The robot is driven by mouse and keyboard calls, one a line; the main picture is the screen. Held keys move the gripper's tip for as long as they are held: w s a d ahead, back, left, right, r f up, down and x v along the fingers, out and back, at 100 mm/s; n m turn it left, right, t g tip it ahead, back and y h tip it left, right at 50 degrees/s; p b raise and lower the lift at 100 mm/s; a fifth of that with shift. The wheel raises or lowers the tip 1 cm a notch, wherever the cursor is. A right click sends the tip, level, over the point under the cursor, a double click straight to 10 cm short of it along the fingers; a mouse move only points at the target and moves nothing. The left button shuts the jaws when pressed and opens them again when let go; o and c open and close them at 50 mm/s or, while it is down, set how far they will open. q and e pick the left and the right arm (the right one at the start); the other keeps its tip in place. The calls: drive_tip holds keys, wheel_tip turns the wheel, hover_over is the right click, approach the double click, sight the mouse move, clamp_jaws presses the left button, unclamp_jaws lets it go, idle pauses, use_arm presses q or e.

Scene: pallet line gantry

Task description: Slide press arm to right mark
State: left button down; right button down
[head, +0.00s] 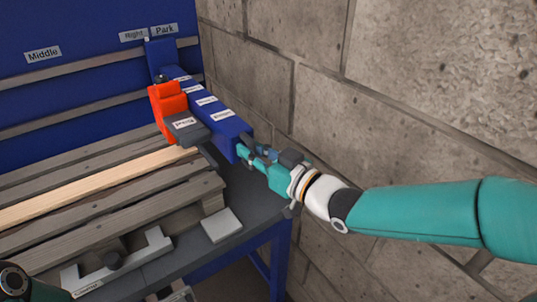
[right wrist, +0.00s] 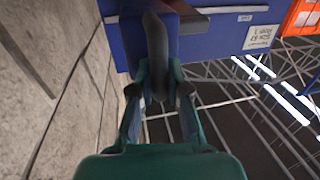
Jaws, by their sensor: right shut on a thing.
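The press arm (head: 208,100) is a long blue bar with white labels, running from the back rail toward me. An orange and dark grey head (head: 168,102) sits on its left side. Its back end stands below the "Park" label (head: 165,29), to the right of the "Right" label (head: 133,36). My right gripper (head: 246,150) is at the bar's near end, shut on its handle. In the right wrist view the dark curved handle (right wrist: 156,50) runs down between the fingers; the fingertips' exact contact is partly hidden. My left gripper is not in view.
A "Middle" label (head: 43,54) is on the blue back panel, farther left. A slatted wooden pallet (head: 110,195) lies left of the press arm on a dark table (head: 250,190). A grey bracket (head: 118,265) is at the front. A block wall (head: 420,110) stands close on the right.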

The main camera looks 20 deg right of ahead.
drive_tip(key=shift+r, duration=0.25)
drive_tip(key=c, duration=1.1)
unclamp_jaws()
drive_tip(key=shift+c, duration=0.2)
drive_tip(key=shift+f, duration=0.1)
drive_tip(key=shift+s+d, duration=0.1)
drive_tip(key=v, duration=1.1)
drive_tip(key=shift+s, duration=0.35)
